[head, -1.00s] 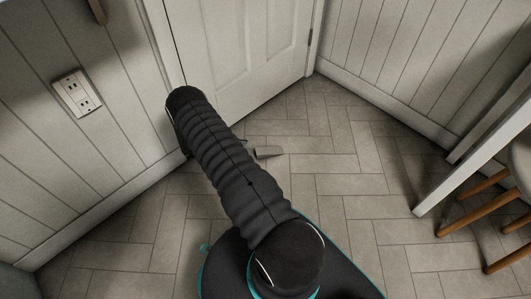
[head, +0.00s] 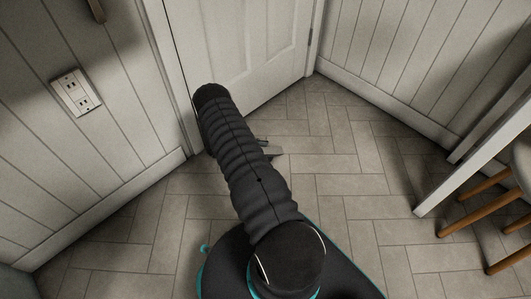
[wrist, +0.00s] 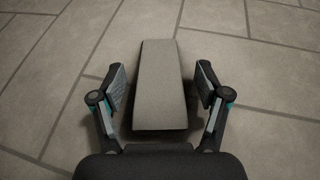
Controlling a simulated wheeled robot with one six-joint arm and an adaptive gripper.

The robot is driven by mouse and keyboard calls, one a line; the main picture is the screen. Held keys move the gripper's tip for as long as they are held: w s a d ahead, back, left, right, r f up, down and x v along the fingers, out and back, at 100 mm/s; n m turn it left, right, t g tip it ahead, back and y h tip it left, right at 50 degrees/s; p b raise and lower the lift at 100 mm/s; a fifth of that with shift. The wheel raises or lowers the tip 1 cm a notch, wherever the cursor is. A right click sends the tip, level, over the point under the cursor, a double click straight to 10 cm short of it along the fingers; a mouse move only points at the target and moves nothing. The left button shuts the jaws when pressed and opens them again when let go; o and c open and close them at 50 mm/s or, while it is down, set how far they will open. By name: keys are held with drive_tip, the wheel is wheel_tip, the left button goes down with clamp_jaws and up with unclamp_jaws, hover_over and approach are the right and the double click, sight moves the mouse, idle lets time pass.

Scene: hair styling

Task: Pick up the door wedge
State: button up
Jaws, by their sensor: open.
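The door wedge (wrist: 160,88) is a grey, tapered block lying on the tiled floor. In the wrist view it sits between the two fingers of my gripper (wrist: 160,88), which is open. There is a gap on each side of the wedge, and neither finger appears to touch it.
A white panelled door (head: 240,50) stands behind the wedge, with panelled walls on both sides. A wooden-legged chair (head: 480,205) and a white table leg (head: 440,190) stand at the right. The floor (head: 340,180) around the wedge is clear.

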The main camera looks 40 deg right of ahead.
drive_tip(key=c, duration=1.3)
drive_tip(key=shift+o, duration=0.2)
